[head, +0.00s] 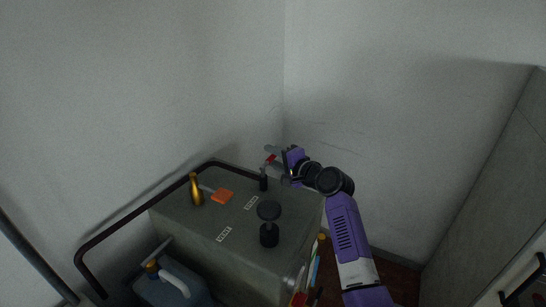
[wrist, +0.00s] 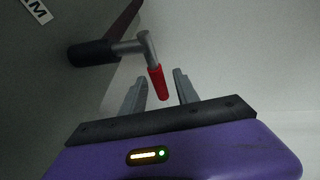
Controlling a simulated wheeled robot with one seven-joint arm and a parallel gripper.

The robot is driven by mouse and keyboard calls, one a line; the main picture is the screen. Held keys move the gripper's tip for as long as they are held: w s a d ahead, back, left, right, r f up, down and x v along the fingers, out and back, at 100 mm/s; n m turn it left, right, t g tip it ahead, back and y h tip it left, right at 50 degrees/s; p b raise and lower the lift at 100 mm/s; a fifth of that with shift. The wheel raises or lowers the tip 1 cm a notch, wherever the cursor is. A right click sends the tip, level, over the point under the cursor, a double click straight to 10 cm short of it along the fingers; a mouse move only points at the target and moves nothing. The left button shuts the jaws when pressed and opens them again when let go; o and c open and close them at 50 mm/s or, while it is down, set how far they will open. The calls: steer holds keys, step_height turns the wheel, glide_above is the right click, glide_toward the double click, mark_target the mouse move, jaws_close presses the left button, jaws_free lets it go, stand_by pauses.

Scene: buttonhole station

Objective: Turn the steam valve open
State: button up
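The steam valve (wrist: 128,46) shows in the wrist view as a grey metal stem and elbow with a black collar and a red lever handle (wrist: 158,84). In the head view the red handle (head: 270,158) is small and lies close to my gripper, at the back right of the grey station top. My gripper (wrist: 160,84) is open in the wrist view. Its two grey fingers stand on either side of the red handle, with visible gaps, and do not appear to touch it. In the head view the fingers are partly hidden by my purple wrist.
On the grey station top (head: 185,222) stand a gold bottle-shaped object (head: 195,189), an orange flat piece (head: 222,196) and a black knob-topped post (head: 269,222). A dark rail (head: 130,216) runs along the left side. Walls close in behind. A blue-grey jug (head: 172,286) sits at lower left.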

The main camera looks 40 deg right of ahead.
jaws_close()
stand_by(1.4)
